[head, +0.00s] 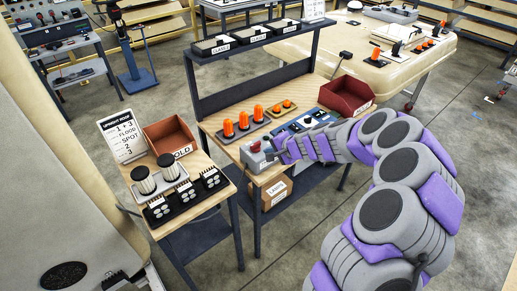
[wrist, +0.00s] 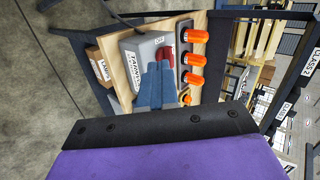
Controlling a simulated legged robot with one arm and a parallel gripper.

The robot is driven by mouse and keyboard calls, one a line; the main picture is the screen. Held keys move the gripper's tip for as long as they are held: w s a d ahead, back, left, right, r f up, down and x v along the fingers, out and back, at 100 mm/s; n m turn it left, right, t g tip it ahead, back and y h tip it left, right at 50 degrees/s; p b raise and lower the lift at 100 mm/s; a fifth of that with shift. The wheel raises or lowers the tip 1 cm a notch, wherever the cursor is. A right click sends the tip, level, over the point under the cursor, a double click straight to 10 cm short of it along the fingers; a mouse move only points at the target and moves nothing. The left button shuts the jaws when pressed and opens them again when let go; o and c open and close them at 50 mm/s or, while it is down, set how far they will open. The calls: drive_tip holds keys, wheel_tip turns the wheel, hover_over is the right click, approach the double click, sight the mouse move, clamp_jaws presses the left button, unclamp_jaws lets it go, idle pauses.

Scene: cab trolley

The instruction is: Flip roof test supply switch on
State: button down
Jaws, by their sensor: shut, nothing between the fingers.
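A small grey box (head: 257,158) with a red part (head: 255,147) on top sits at the front edge of the wooden workbench. I cannot read its label well enough to tell whether it is the roof test supply switch. In the wrist view the box (wrist: 132,62) lies just beyond my fingers, and its red part (wrist: 167,60) shows partly behind them. My gripper (head: 274,147) is shut and empty, close to the red part on its right side in the head view. Its blue fingers (wrist: 157,70) hide some of the box. Contact and the switch's position cannot be told.
Orange beacons (head: 243,120) stand behind the box on the bench. A blue control panel (head: 305,126) and a red bin (head: 347,96) lie to the right. A smaller table (head: 196,197) with a sign and a bin stands left. A cardboard box (head: 276,192) sits below the bench.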

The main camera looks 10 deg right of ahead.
drive_tip(key=shift+m+h, duration=0.5)
drive_tip(key=shift+m, duration=0.1)
drive_tip(key=d+f, duration=0.1)
drive_tip(key=w+d+f, duration=0.1)
drive_tip(key=d, duration=0.1)
drive_tip(key=shift+w+d+f, duration=0.15)
drive_tip(key=shift+f, duration=0.2)
drive_tip(key=b, duration=0.2)
approach(253, 150)
wheel_tip(253, 150, down, 4)
drive_tip(key=w, duration=0.1)
drive_tip(key=w+a, duration=0.1)
drive_tip(key=w, duration=0.1)
drive_tip(key=shift+f, duration=0.15)
drive_tip(key=shift+w+a, duration=0.3)
drive_tip(key=shift+w, duration=0.15)
drive_tip(key=shift+s+a+b, duration=0.15)
drive_tip(key=shift+a+b, duration=0.1)
drive_tip(key=shift+b, duration=0.05)
